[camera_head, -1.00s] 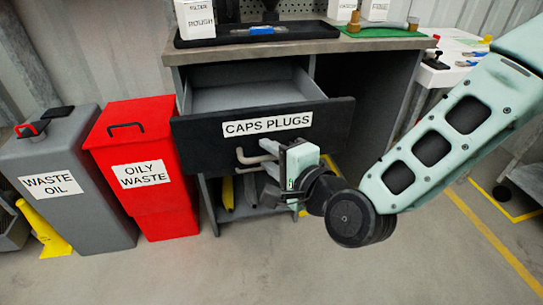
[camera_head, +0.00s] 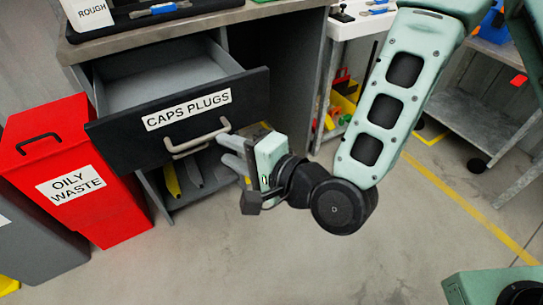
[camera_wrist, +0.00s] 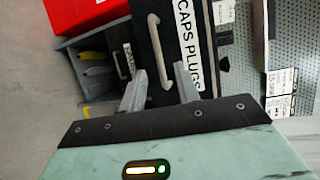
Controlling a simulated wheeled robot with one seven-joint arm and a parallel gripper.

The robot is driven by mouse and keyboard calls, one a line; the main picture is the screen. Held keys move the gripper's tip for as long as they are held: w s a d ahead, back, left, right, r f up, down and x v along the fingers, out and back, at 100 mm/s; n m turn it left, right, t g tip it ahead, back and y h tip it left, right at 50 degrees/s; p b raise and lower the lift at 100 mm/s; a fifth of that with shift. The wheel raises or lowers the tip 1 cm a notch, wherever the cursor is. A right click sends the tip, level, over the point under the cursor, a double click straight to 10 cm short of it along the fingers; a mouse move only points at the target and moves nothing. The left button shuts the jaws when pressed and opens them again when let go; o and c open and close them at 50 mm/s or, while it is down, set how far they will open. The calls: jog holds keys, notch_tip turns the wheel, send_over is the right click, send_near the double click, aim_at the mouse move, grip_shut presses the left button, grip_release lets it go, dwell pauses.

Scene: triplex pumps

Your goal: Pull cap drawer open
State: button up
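The drawer labelled CAPS PLUGS (camera_head: 245,88) stands open from the bench cabinet, and its interior looks empty where visible. Its pale bar handle (camera_head: 197,143) is on the dark front. My gripper (camera_head: 226,148) is just right of and below the handle's right end, apart from it in the head view. In the wrist view my gripper (camera_wrist: 160,76) has its two fingers spread with a gap between them. The handle (camera_wrist: 155,50) appears ahead, its lower end lining up with that gap. I cannot tell the exact depth between them.
A red OILY WASTE bin (camera_head: 75,170) stands left of the cabinet. A lower shelf (camera_head: 190,190) holds yellow and grey items. A white cart (camera_head: 345,30) stands to the right. The floor in front of the drawer is clear.

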jog(key=p, duration=0.3)
jog(key=shift+s+d+r+p, duration=0.1)
jog(key=shift+d+r+p, duration=0.2)
jog(key=shift+r, duration=0.1)
jog(key=f+p+v, duration=0.1)
jog(key=p+v, duration=0.6)
jog(key=p, duration=0.3)
jog(key=shift+s+d+r+p, duration=0.2)
jog(key=shift+s+d+p, duration=0.15)
jog(key=shift+s, duration=0.1)
